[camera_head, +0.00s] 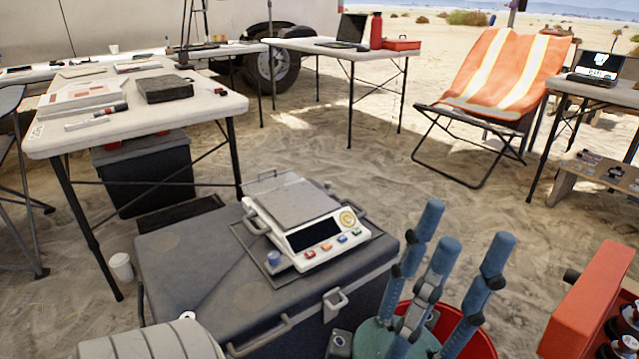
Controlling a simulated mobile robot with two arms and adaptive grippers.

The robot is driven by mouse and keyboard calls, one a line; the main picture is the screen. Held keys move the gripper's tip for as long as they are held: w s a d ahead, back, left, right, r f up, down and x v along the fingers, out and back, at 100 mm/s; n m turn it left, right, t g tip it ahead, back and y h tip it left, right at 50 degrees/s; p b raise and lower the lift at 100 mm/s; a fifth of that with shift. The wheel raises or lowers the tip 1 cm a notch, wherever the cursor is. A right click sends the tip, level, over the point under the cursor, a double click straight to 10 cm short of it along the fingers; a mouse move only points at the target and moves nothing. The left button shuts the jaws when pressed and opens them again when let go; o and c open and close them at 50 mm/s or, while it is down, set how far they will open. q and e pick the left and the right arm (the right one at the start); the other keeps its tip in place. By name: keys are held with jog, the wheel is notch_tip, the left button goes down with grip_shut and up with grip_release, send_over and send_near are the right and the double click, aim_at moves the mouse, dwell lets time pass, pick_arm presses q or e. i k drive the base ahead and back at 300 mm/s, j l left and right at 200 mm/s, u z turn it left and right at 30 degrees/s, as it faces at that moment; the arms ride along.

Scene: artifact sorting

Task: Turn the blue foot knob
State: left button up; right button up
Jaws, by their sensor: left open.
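A white scale (283,238) with a grey weighing plate sits on the dark cooler. It has a dark display, a round bubble level and several coloured buttons along its front. The blue foot knob (273,258) is at its front left corner. My left gripper (459,232) is at the lower right, to the right of the scale and apart from it. Its blue-grey fingers point upward, spread apart, with nothing between them. My right gripper is not in view.
The scale stands on a dark cooler (190,272) with latches and handles. A red bucket (470,342) is behind and below my left gripper. A red case (588,305) with bottles is at the right edge.

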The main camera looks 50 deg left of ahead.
aim_at(274, 258)
jog(key=u, duration=1.8)
jog(key=i+j+z, duration=0.6)
jog(key=i+l, duration=0.05)
jog(key=l, duration=0.05)
